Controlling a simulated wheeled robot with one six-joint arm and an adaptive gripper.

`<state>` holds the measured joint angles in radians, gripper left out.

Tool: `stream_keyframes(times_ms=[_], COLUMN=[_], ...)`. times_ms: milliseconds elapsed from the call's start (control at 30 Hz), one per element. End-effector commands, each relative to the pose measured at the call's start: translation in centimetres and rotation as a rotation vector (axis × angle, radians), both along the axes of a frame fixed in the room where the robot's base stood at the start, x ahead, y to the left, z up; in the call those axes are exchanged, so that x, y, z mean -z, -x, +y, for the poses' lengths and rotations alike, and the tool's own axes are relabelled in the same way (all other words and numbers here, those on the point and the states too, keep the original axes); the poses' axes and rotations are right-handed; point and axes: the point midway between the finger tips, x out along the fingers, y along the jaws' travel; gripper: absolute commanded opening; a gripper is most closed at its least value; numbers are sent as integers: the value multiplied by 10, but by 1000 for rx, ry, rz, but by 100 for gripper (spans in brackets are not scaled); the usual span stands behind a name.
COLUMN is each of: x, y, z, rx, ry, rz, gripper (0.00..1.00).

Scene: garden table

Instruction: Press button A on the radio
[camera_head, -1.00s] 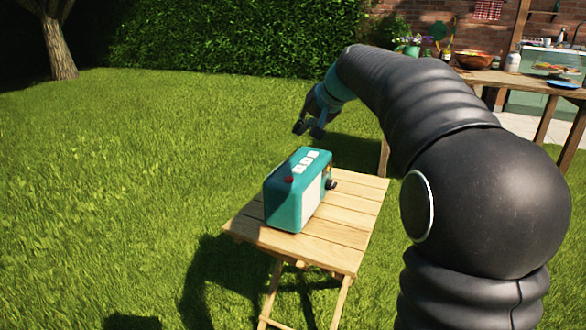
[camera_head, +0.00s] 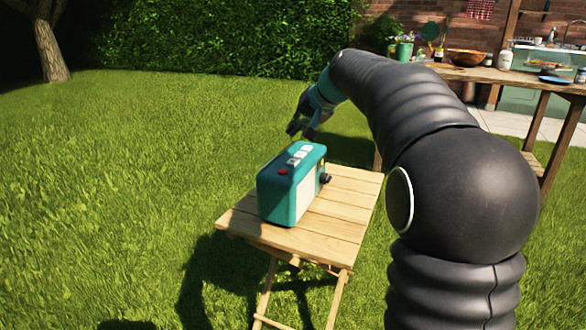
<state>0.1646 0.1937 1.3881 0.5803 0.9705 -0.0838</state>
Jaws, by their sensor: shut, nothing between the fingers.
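The teal radio (camera_head: 281,192) stands upright on a small slatted wooden table (camera_head: 340,215). Its top carries a red button (camera_head: 283,171) near the left end and several white buttons (camera_head: 298,154) in a row behind it. Any letters on the buttons are too small to read. A dark knob (camera_head: 325,178) sticks out on its right side. My gripper (camera_head: 301,131) is just above and behind the far end of the radio's top, pointing down. Its fingers look shut and empty. I cannot tell whether they touch the radio.
A long wooden counter (camera_head: 500,76) with a bowl (camera_head: 466,57), bottles and pots stands at the back right, before a brick wall. A hedge (camera_head: 230,30) and a tree trunk (camera_head: 45,45) are at the back left. Open lawn surrounds the small table.

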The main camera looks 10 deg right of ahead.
Motion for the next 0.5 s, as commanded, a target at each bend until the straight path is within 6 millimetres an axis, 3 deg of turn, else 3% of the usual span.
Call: stream_keyframes(times_ms=[33, 200, 500], x=[13, 35, 57], y=[0, 0, 0], z=[0, 0, 0], rx=[0, -1, -1], ry=[0, 0, 1], rz=[0, 1, 1], gripper=[0, 0, 0])
